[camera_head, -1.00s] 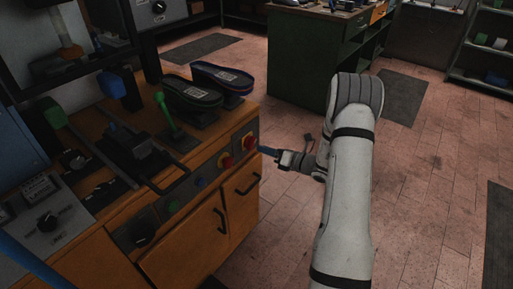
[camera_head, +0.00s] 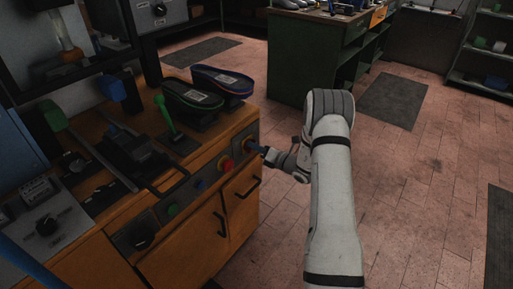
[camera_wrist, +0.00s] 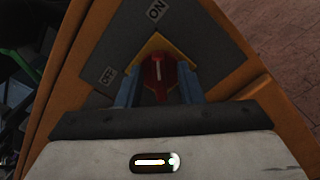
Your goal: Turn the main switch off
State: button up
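The main switch (camera_wrist: 158,72) is a red knob on a yellow plate, set on a grey panel. Its white mark points up in the wrist view, towards the ON label (camera_wrist: 156,10). The OFF label (camera_wrist: 106,75) is to the left. My gripper (camera_wrist: 158,88) has its two blue fingers on either side of the knob, seemingly with small gaps, so it looks open around it. In the head view my gripper (camera_head: 257,149) is at the right end of the bench front, partly hiding the switch (camera_head: 247,145).
The wooden bench (camera_head: 195,245) has cabinet doors with black handles below. Two shoe soles (camera_head: 193,95) stand on top.

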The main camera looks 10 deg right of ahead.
jog(key=shift+c, duration=0.5)
grip_shut()
jog(key=shift+f+n+b, duration=0.1)
jog(key=shift+n+b, duration=0.3)
jog(key=shift+b, duration=0.05)
jog(key=n+b, duration=0.5)
jog(key=b, duration=0.2)
jog(key=n+b, duration=0.6)
jog(key=b, duration=0.1)
jog(key=n+b, duration=0.6)
jog(key=b, duration=0.1)
jog(key=shift+s+a, duration=0.3)
jog(key=shift+a, duration=0.05)
